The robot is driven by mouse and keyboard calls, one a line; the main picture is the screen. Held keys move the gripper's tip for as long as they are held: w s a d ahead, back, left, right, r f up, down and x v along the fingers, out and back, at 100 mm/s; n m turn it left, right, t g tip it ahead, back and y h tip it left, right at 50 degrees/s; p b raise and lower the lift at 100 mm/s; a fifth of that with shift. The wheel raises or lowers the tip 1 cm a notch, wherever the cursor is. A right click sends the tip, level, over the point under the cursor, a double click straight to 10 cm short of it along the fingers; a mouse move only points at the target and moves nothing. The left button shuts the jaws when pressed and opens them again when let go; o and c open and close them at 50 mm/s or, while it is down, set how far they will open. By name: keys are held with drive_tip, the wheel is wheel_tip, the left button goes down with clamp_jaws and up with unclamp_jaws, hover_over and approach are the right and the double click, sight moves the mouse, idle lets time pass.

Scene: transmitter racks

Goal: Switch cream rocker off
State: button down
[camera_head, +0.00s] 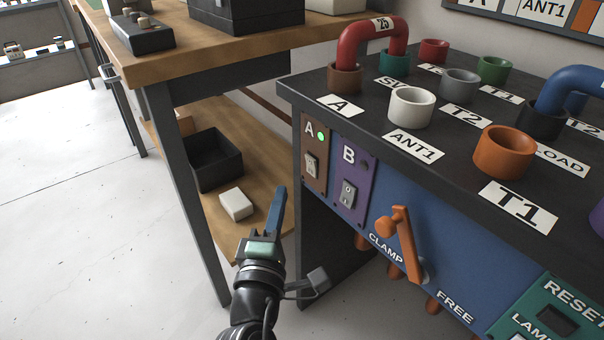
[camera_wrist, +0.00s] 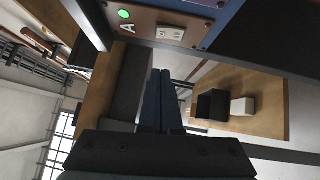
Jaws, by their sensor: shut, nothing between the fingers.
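The cream rocker (camera_head: 311,165) sits on the brown panel marked A (camera_head: 315,150), at the left end of the rack's front face. A green lamp (camera_head: 320,135) glows above it. In the wrist view the rocker (camera_wrist: 170,33) and the lit green lamp (camera_wrist: 124,14) are near the top. My gripper (camera_head: 281,190) is shut and empty, its blue fingers pointing up, left of and a little below the rocker in the head view. The fingertips (camera_wrist: 160,73) are apart from the panel. Which way the rocker is tipped is hard to tell.
A purple panel B with a grey rocker (camera_head: 348,194) adjoins on the right. An orange lever (camera_head: 405,245) sticks out farther right, between CLAMP and FREE. A wooden bench (camera_head: 180,55) with a lower shelf holding a black bin (camera_head: 217,160) and a white block (camera_head: 236,204) stands left.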

sight(306, 159)
drive_tip(key=shift+w+d+r, duration=0.15)
drive_tip(key=shift+w+d, duration=0.5)
drive_tip(key=shift+w, duration=0.4)
drive_tip(key=shift+w+d+r, duration=0.15)
drive_tip(key=shift+w+d, duration=0.45)
drive_tip(key=shift+w, duration=0.5)
drive_tip(key=shift+w+d+r, duration=0.15)
drive_tip(key=shift+w+d, duration=0.5)
drive_tip(key=shift+w, duration=0.4)
drive_tip(key=shift+w+d+r+p, duration=0.15)
drive_tip(key=shift+r+p, duration=0.25)
drive_tip(key=shift+p, duration=0.6)
drive_tip(key=shift+f, duration=0.35)
